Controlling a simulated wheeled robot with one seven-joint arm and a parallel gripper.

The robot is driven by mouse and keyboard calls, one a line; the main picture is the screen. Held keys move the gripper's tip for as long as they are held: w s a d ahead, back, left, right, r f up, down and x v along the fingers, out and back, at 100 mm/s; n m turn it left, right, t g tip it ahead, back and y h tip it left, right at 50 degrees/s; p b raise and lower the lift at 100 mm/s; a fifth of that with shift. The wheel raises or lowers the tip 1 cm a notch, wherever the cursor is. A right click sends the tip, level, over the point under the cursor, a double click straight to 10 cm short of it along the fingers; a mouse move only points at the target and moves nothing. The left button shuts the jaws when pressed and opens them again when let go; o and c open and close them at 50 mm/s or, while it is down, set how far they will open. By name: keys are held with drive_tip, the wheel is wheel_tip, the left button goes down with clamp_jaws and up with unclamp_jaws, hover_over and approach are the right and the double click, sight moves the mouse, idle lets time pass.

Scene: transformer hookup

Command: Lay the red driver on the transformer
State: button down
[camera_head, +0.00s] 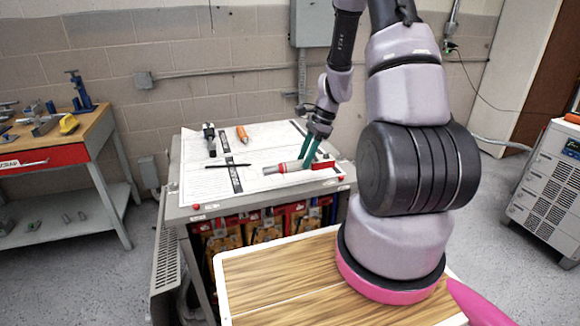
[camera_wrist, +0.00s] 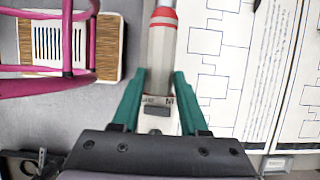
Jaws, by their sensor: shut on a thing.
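The red driver (camera_head: 288,167) is a grey cylinder with red bands. It lies level at or just above the papered top of the transformer (camera_head: 262,202), near its front right; I cannot tell if it touches. My gripper (camera_head: 309,163) comes down from above with its green fingers around the driver's right part. In the wrist view the driver (camera_wrist: 160,50) runs up between the fingertips of my gripper (camera_wrist: 160,82), its red band at the top. The fingers hide part of its sides.
On the transformer top lie an orange-handled tool (camera_head: 242,134), a dark upright-looking tool (camera_head: 209,138) and a black pen (camera_head: 228,164). A red piece (camera_head: 324,165) sits right of the driver. A workbench (camera_head: 50,150) stands left. A grey cabinet (camera_head: 545,190) stands right.

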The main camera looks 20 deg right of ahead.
drive_tip(key=shift+f, duration=3)
drive_tip(key=shift+c, duration=2.2)
unclamp_jaws()
drive_tip(key=shift+f, duration=0.15)
